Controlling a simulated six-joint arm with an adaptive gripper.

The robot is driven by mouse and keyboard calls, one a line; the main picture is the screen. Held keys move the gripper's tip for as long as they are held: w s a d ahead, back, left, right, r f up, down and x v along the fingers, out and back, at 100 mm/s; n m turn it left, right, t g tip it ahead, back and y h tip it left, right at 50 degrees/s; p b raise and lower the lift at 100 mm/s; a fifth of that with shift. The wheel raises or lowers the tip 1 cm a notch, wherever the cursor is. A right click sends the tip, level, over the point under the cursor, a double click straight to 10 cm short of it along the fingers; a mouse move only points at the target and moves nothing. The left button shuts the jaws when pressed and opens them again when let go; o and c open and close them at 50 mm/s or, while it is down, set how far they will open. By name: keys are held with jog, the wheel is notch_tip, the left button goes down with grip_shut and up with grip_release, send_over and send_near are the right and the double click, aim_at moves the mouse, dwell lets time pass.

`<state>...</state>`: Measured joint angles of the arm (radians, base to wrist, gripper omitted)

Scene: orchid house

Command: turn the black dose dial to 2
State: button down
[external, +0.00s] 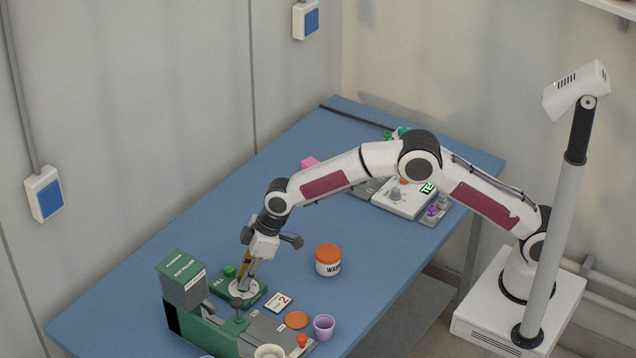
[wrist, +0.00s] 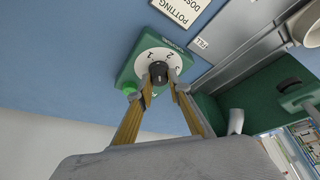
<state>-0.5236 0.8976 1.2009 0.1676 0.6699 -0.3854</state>
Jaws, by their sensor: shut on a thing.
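The black dose dial (wrist: 158,71) is a small knob at the middle of a white disc printed with numbers, among them 1, 2 and 3. The disc sits on a green box (wrist: 124,77), which also shows in the external view (external: 258,296). My gripper (wrist: 160,80) reaches down over the box with its yellow fingers on either side of the knob, shut on it. In the external view my gripper (external: 247,280) stands over the disc and mostly hides the knob. I cannot tell which number the knob points to. A card with a large 2 (external: 280,302) lies beside the box.
A green machine (external: 183,280) stands close to the left of my gripper. An orange-lidded jar (external: 328,261), an orange disc (external: 297,320) and a purple cup (external: 324,327) are to the right. A white scale (external: 403,197) stands farther back. The blue table's middle left is clear.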

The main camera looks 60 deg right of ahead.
jog(key=shift+s+a+m+t+h, duration=0.1)
jog(key=shift+m+t+h, duration=0.45)
jog(key=shift+m, duration=1.45)
jog(key=shift+m+h, duration=0.75)
jog(key=shift+m, duration=1.05)
jog(key=shift+f, duration=0.1)
jog(key=c, duration=1.9)
grip_release()
jog(key=shift+v, duration=0.9)
jog(key=v, duration=1)
jog(key=shift+a, duration=0.15)
